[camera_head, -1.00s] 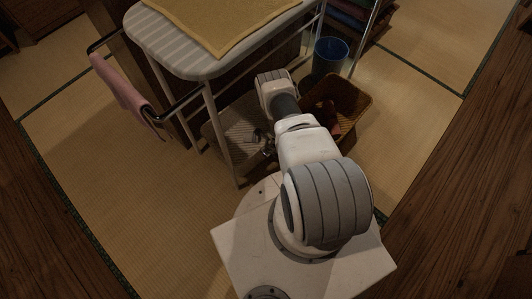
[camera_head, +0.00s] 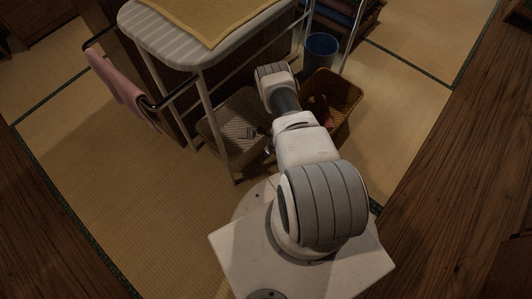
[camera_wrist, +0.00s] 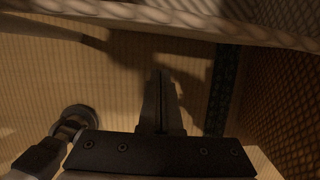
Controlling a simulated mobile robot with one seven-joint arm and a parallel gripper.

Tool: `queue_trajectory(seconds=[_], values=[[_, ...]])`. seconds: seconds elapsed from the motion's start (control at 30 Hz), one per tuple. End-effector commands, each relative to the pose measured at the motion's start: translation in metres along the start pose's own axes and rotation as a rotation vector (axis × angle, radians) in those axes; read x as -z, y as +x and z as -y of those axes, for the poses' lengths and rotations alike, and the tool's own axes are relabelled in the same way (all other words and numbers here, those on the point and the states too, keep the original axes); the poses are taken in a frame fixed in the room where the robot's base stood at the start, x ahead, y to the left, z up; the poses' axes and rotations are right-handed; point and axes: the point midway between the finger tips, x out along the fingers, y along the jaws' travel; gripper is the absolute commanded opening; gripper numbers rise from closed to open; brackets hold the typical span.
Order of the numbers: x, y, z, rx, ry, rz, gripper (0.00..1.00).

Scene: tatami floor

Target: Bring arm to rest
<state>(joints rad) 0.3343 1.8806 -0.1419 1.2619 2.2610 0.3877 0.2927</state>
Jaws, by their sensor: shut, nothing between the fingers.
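My arm (camera_head: 306,150) reaches forward from my base, its far end between a table frame and a brown basket. My gripper (camera_wrist: 160,78) shows in the wrist view with its two dark fingers together and nothing between them. It points down over the tatami floor (camera_wrist: 135,75), near woven basket walls. In the head view the gripper is mostly hidden behind the arm; only small metal parts show beside it.
A padded table (camera_head: 180,45) with a yellow cloth (camera_head: 220,15) stands ahead, a pink towel (camera_head: 122,90) on its rail. A grey basket (camera_head: 222,130), a brown basket (camera_head: 345,95) and a blue bin (camera_head: 321,46) crowd the arm. Tatami (camera_head: 100,170) is clear at left.

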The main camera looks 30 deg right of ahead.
Motion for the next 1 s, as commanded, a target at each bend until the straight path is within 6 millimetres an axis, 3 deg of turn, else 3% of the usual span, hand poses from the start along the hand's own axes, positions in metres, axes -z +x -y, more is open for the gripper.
queue_trajectory(seconds=[0.03, 0.1, 0.4, 1.0], values=[[-0.003, -0.019, 0.0, 0.001, -0.001, -0.002, 0.0], [-0.002, -0.033, 0.0, 0.0, -0.001, -0.001, 0.0], [-0.001, -0.073, 0.0, 0.0, 0.0, 0.0, 0.0], [0.0, -0.078, 0.0, 0.0, 0.0, 0.0, 0.0]])
